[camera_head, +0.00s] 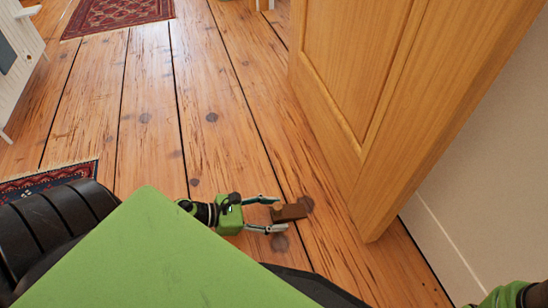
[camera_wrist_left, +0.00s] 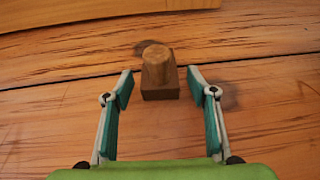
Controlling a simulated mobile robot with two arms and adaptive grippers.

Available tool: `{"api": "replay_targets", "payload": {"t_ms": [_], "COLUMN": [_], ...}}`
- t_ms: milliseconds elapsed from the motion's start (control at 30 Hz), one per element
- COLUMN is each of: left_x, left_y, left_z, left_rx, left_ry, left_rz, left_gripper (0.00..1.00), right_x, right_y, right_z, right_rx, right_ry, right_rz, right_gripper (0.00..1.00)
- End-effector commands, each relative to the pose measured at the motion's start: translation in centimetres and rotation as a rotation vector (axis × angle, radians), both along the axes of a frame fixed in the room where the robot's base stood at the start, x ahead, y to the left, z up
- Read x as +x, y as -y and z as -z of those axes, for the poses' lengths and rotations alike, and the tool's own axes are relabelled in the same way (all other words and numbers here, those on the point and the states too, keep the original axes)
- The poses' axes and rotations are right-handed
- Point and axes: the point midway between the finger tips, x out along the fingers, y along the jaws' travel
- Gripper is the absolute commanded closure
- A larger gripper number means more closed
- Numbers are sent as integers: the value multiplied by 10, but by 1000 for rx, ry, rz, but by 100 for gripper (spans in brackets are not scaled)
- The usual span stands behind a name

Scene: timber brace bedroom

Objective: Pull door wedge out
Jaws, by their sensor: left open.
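The brown wooden door wedge (camera_head: 290,213) lies on the plank floor, a little apart from the open wooden door (camera_head: 345,75). My left gripper (camera_head: 272,214) is open at floor level, with its fingertips at the wedge's near end. In the left wrist view the wedge (camera_wrist_left: 158,73) stands just ahead of and between the two open fingers (camera_wrist_left: 159,90), with a rounded raised part on top. I cannot tell whether a finger touches it. Only a green and dark piece of my right arm shows at the bottom right of the head view; its gripper is out of sight.
A white wall with a skirting board (camera_head: 450,235) runs behind the door at the right. A red patterned rug (camera_head: 115,14) lies at the top left, and another rug (camera_head: 50,180) lies at the left. White furniture (camera_head: 22,55) stands at the top left. The middle floor is clear.

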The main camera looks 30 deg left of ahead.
Motion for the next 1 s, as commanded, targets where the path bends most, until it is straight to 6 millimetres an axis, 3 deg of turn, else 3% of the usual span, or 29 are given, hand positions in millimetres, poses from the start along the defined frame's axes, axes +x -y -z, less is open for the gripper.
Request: {"api": "replay_targets", "payload": {"t_ms": [167,633,1000], "left_x": [-10,-71,-83], "left_y": [-8,-64,-74], "left_z": [-5,-39,-46], "left_rx": [0,1,0], "left_ry": [-2,-2,0], "left_rz": [1,0,0], "left_gripper": [48,48,48], "right_x": [0,0,-1], "right_y": [0,0,0], "right_z": [0,0,0], "right_rx": [0,-2,-2], "right_ry": [-1,1,2], "right_rz": [0,1,0], "right_gripper": [60,60,60]}}
